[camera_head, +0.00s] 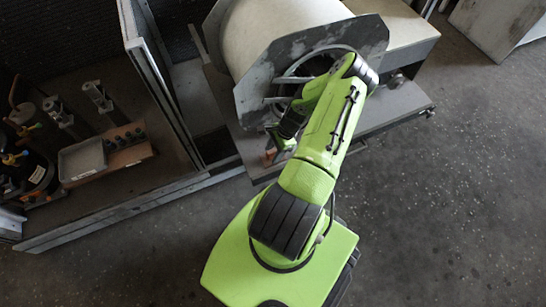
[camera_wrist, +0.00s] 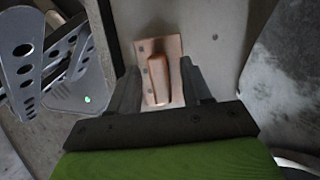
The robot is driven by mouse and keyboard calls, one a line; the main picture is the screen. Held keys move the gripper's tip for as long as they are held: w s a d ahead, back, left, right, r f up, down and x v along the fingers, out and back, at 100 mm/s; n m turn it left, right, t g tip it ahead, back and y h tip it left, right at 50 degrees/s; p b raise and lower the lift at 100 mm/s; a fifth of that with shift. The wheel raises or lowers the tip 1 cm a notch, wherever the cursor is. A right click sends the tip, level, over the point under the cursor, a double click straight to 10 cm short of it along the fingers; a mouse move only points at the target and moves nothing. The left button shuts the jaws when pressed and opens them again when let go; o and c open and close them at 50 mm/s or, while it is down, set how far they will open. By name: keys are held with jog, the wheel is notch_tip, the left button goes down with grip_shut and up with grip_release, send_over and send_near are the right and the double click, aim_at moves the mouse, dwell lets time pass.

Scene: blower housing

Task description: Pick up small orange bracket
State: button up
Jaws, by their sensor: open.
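The small orange bracket (camera_wrist: 160,65) lies on a grey flat surface in the wrist view, with a raised middle part and small holes along its plate. My gripper (camera_wrist: 157,80) is open, with one finger on each side of the bracket's lower part in the picture. I cannot tell whether the fingers touch it or how far above it they are. In the head view a small part of the orange bracket (camera_head: 269,156) shows at the platform's left edge, beside my gripper (camera_head: 280,145), which is mostly hidden by my arm.
A large pale drum with grey end plates (camera_head: 310,45) stands on the platform just behind my gripper. A grey perforated metal part (camera_wrist: 25,50) is at the left in the wrist view. A framed bay with equipment (camera_head: 85,160) lies left. The floor (camera_head: 460,190) at right is clear.

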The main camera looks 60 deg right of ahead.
aim_at(273, 151)
jog(key=shift+w+a+f, duration=0.1)
jog(key=shift+w+f, duration=0.05)
jog(key=shift+f, duration=0.35)
jog(key=shift+r, duration=0.15)
jog(key=shift+c, duration=0.3)
grip_shut()
jog(key=shift+r, duration=0.1)
notch_tip(273, 151, up, 10)
jog(key=p, duration=0.4)
